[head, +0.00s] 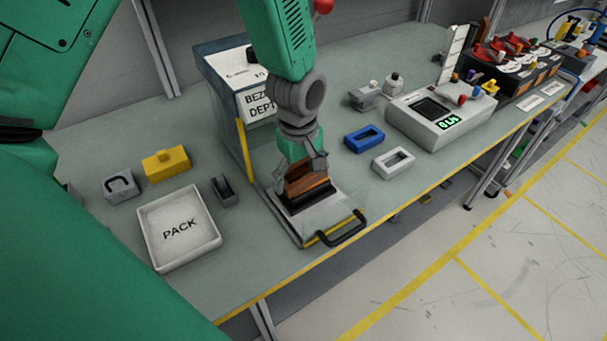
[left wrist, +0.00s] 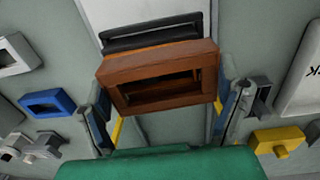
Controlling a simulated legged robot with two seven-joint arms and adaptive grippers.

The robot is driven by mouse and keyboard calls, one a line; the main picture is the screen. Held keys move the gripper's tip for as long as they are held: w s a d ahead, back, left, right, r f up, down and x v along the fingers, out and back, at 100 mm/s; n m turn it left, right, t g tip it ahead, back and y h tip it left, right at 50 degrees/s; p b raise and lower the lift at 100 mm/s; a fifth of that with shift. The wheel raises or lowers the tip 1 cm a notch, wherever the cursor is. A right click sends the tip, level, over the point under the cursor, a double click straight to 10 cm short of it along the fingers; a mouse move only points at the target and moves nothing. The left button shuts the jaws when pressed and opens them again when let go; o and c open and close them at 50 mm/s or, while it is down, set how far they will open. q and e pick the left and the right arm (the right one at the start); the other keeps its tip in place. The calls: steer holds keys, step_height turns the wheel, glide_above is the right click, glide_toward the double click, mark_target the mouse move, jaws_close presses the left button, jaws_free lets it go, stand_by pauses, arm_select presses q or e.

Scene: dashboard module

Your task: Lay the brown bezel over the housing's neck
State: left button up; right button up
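The brown bezel (head: 308,180) is a rectangular wood-coloured frame with an open window. My left gripper (head: 304,166) points down and is shut on it, with a finger at each side; the left wrist view shows the bezel (left wrist: 160,72) between the fingers. The bezel is slightly tilted against a black part (left wrist: 150,31) beyond it. That black part (head: 291,207) sits on the light plate with the handle, just under the bezel; I cannot tell whether they touch. I cannot clearly tell which part is the housing's neck. My right gripper is not in view.
The "BEZEL DEPTH" box (head: 222,82) stands behind my gripper. A white PACK tray (head: 152,238), grey block (head: 119,188), yellow block (head: 165,162) and dark block (head: 224,190) lie left. Blue (head: 364,138) and white (head: 393,162) frames and a display unit (head: 455,140) lie right.

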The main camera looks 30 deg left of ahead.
arm_select(q)
steer(key=shift+a+f, duration=0.1)
steer(key=shift+a, duration=0.1)
steer(key=shift+c, duration=0.4)
step_height(320, 180, up, 10)
steer(key=f, duration=0.1)
steer(key=shift+g, duration=0.3)
steer(key=shift+w+d+f+b, duration=0.15)
steer(key=shift+f+b, duration=0.2)
steer(key=shift+f, duration=0.75)
steer(key=shift+w+d+f+b, duration=0.15)
steer(key=shift+f+b, duration=0.25)
steer(key=shift+f, duration=0.7)
steer(key=shift+w+d+f+b, duration=0.1)
steer(key=shift+w+f+b, duration=0.2)
steer(key=shift+f, duration=0.8)
steer(key=shift+s, duration=0.15)
steer(key=shift+p, duration=0.35)
steer(key=shift+p, duration=0.55)
steer(key=shift+f+b, duration=0.35)
steer(key=shift+f, duration=0.8)
